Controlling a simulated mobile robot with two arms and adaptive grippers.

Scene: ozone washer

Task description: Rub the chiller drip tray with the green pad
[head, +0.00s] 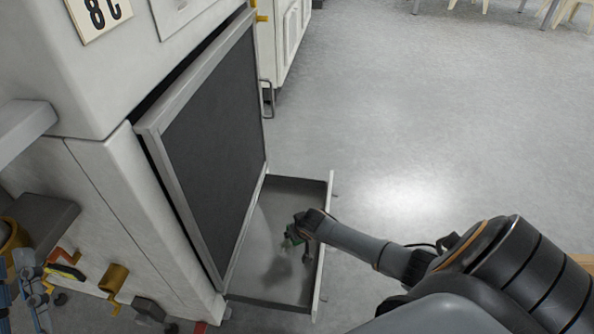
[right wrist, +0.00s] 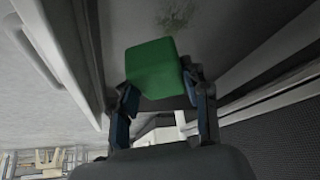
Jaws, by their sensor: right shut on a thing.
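The chiller drip tray (head: 270,297) is a shallow grey drawer pulled out at the foot of the chiller. My right gripper (head: 300,240) is inside the tray's outline, reaching over its outer wall. It is shut on the green pad (head: 290,238), which is mostly hidden by the gripper in the head view. In the right wrist view the green pad (right wrist: 154,68) is a block between the two fingers of my right gripper (right wrist: 160,98). A faint greenish smudge (right wrist: 178,16) shows on the tray's surface beyond the pad. I cannot tell whether the pad touches the tray.
The chiller (head: 90,180) with its dark framed panel (head: 215,130) stands directly left of the tray. Hooks and tools (head: 65,272) hang at the lower left. The grey floor (head: 450,120) to the right is clear. Chairs or stools (head: 570,10) stand far off.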

